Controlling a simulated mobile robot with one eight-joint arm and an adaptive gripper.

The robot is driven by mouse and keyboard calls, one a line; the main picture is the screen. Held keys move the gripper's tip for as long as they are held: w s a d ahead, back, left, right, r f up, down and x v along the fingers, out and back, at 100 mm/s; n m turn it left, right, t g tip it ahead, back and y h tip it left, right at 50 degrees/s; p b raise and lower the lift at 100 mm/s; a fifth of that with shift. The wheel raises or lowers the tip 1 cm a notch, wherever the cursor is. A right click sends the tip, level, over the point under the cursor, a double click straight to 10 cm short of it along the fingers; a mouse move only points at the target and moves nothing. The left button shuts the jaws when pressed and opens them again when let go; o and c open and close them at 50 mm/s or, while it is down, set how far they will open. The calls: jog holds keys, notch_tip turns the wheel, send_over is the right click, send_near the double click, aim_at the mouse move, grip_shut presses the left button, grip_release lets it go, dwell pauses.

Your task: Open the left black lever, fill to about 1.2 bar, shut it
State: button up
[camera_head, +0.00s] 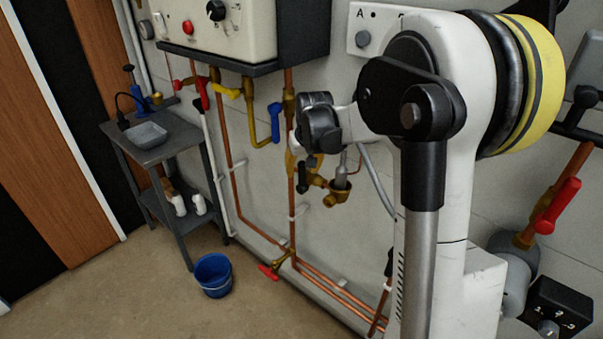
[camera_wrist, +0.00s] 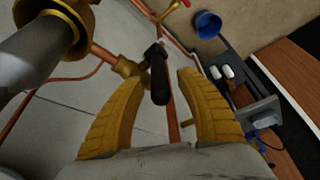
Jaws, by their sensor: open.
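In the wrist view a black lever (camera_wrist: 157,76) sticks out from a brass valve (camera_wrist: 128,68) on a copper pipe. My gripper (camera_wrist: 159,78) has two yellow curved fingers spread wide, with the lever between their tips and a gap on both sides. In the head view my gripper (camera_head: 301,172) is in front of the brass valve group below the boiler, and a black lever (camera_head: 302,183) shows there partly covered. I cannot tell whether a second black lever is hidden behind the wrist. No pressure reading is legible.
The boiler (camera_head: 225,30) hangs above with a dark knob and a red button. A red-handled valve (camera_head: 272,270) is low. A grey trolley (camera_head: 150,152) and blue bucket (camera_head: 213,276) stand left.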

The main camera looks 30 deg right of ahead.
jog(key=shift+w+f, duration=0.1)
jog(key=shift+f, duration=0.05)
grip_shut()
jog(key=shift+w+a+g+h+p, duration=0.2)
jog(key=shift+w+g+h+p, duration=0.1)
jog(key=shift+w+g+p, duration=0.25)
jog(key=shift+w+a+f+n+g+h+p, duration=0.15)
jog(key=shift+w+g+h+p, duration=0.2)
jog(key=shift+g, duration=0.45)
jog(key=shift+w+a+f+n+g+h+p, duration=0.15)
jog(key=shift+w+g, duration=0.25)
jog(key=shift+g, duration=0.35)
